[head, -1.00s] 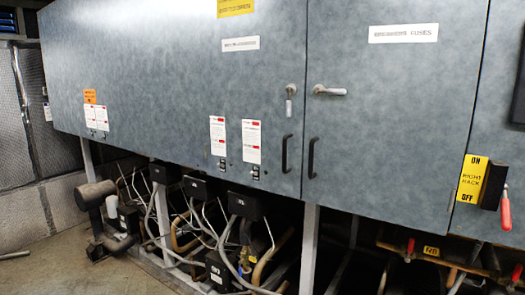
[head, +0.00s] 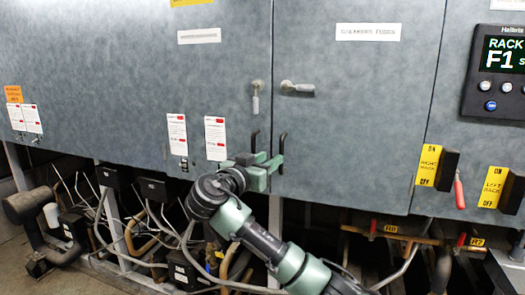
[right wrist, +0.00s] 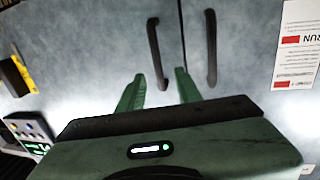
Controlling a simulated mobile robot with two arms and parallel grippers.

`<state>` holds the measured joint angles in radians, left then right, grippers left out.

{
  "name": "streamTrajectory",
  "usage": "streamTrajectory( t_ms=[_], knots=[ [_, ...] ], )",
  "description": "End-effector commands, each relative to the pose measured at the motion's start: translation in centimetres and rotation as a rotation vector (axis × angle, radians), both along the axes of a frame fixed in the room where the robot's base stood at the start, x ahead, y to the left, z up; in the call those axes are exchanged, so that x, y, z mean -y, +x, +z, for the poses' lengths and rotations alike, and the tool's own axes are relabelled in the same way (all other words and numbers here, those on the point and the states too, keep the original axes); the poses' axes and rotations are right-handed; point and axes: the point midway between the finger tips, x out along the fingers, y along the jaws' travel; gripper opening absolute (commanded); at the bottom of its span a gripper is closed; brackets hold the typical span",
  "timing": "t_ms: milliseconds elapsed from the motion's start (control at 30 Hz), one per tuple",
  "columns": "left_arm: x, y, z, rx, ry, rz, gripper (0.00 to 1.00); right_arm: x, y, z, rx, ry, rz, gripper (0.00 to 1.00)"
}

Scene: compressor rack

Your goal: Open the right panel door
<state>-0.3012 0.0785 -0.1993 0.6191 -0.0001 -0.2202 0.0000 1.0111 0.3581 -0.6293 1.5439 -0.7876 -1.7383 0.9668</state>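The right panel door (head: 350,130) is a grey door that looks shut, flush with the panel on its left. Its black pull handle (head: 282,150) stands by the seam, and its silver lever (head: 297,87) lies sideways above. My right gripper (head: 264,160) is open in front of the lower part of the pull handles. In the right wrist view, the fingers of my right gripper (right wrist: 160,92) are apart, and the lower end of the right door's handle (right wrist: 154,45) appears between them. Contact cannot be told. My left gripper is not in view.
The left door's pull handle (head: 255,140) stands close beside, with its silver lever (head: 255,98) hanging down. Yellow-labelled switches (head: 435,168) and a display unit (head: 497,75) are at the right. Pipes and cables (head: 140,225) crowd the space below the cabinet.

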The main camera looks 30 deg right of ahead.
Motion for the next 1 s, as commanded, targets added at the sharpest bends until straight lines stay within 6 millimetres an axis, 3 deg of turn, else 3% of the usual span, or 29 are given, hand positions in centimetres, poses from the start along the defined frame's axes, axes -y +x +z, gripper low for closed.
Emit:
streamTrajectory(
  t_ms=[400,767,900,1000],
  knots=[
    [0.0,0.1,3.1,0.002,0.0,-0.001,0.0,5.4,3.0,0.1,-0.007,-0.002,0.0,0.34],
    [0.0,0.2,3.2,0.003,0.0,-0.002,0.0,6.0,3.5,-0.2,-0.007,0.001,0.003,0.34],
    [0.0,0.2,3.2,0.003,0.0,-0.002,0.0,6.0,3.4,-0.2,-0.007,0.001,0.003,0.01],
    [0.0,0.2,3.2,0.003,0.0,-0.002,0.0,6.0,3.4,-0.2,-0.007,0.001,0.003,0.0]
  ],
)
